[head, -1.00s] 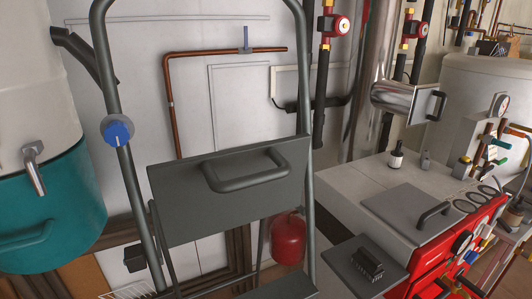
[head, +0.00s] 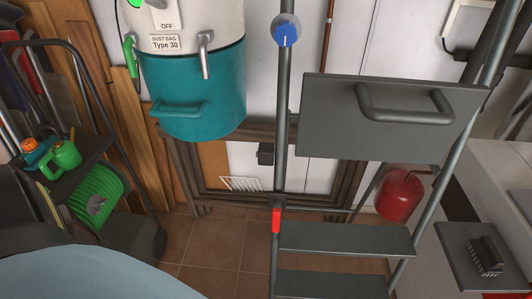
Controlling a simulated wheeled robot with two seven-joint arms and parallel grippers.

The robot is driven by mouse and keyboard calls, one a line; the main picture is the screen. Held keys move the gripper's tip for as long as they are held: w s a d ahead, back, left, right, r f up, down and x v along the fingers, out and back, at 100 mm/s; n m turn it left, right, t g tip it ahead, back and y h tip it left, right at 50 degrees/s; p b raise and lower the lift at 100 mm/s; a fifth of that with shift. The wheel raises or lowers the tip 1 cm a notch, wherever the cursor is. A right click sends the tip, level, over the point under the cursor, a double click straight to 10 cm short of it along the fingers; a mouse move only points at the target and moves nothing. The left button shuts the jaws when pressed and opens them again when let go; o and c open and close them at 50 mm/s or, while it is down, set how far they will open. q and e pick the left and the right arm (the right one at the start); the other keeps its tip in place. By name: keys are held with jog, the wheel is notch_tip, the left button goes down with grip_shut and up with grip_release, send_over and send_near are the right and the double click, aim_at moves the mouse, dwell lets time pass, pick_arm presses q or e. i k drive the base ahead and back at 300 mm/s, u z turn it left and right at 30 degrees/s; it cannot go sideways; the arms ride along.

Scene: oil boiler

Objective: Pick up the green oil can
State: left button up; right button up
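The green oil can (head: 62,160) is at the left of the head view. It is small, with a handle and a spout, and appears to stand on the dark shelf of a cart (head: 88,152). An orange-capped container (head: 36,157) is right beside it. Neither of my grippers is in view.
A green reel (head: 98,195) is below the can on the cart. A teal vacuum drum (head: 200,95) hangs to the right of the cart. A grey stepladder (head: 345,238) stands at centre right, with a red can (head: 398,195) behind it. Tiled floor (head: 205,245) is clear between.

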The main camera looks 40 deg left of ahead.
aim_at(65, 155)
jog(key=u, duration=2.7)
jog(key=k, duration=0.65)
jog(key=u, duration=0.75)
jog(key=i, duration=1.4)
jog(key=z, duration=0.45)
jog(key=i, duration=1.1)
jog(key=z, duration=0.8)
